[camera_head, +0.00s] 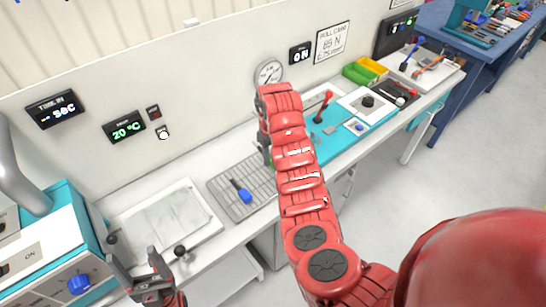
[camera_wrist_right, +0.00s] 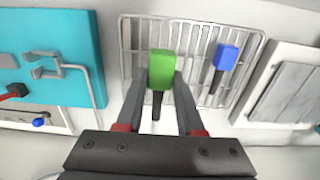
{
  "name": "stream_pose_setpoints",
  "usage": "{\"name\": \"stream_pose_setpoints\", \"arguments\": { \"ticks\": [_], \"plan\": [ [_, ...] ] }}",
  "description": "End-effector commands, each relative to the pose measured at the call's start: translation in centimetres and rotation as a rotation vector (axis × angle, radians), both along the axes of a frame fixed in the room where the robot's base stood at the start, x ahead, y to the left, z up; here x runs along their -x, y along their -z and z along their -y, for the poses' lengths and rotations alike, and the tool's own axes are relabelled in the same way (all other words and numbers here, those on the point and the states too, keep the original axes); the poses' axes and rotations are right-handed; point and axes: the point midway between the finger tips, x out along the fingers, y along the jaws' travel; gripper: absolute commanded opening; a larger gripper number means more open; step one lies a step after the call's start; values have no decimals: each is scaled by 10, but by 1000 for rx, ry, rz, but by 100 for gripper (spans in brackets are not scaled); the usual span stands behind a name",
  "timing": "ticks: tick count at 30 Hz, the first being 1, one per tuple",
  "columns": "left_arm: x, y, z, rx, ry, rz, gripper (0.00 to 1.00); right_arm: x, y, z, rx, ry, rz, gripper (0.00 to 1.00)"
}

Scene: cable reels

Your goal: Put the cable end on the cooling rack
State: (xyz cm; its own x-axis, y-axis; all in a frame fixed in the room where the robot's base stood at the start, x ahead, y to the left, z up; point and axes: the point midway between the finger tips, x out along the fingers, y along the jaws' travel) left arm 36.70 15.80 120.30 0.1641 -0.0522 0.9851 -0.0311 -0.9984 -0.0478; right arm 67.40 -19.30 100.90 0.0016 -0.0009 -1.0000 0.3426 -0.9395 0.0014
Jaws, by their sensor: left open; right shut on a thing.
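The cooling rack (camera_head: 222,189) is a wire grid on the bench, left of my right arm; it also fills the upper middle of the right wrist view (camera_wrist_right: 205,100). A blue cable end (camera_head: 243,195) with a dark shaft lies on it, also seen in the wrist view (camera_wrist_right: 227,57). My right gripper (camera_wrist_right: 162,84) is shut on a green cable end (camera_wrist_right: 161,68) over the rack's near-left part in that view. I cannot tell whether the green end touches the wires. In the head view my right arm mostly hides it. My left gripper (camera_head: 143,272) is open and empty at the lower left.
A pale slab (camera_head: 165,220) with a dark-knobbed handle lies left of the rack. A teal board (camera_head: 335,143) with clamps and a red lever is on the right. Green and yellow bins (camera_head: 358,74) stand farther along. A wall panel runs behind the bench.

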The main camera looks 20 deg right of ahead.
Motion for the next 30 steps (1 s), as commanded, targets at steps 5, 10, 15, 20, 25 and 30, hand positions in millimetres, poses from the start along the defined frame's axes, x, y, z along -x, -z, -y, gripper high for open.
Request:
{"name": "stream_pose_setpoints", "arguments": {
  "ticks": [5, 10, 15, 20, 25, 30],
  "plan": [
    [0, 4, 0, 0, 0, 0, 71, 1, 22, 0, 0, 0, -2, 0],
    [0, 8, 0, 0, 0, 0, 71, 1, 42, 0, -1, 3, -4, 0],
    [0, 8, 0, 0, 0, 0, 71, 0, 48, 1, 0, 3, 1, 0],
    [0, 12, 0, 0, 0, 0, 71, 0, 50, 0, 0, 2, 1, 0],
    [0, 12, 0, 0, 0, 0, 71, 1, 48, 0, 0, 1, 1, 0],
    [0, 12, 0, 0, 0, 0, 71, 1, 48, 0, 0, 2, 1, 0]
  ]
}}
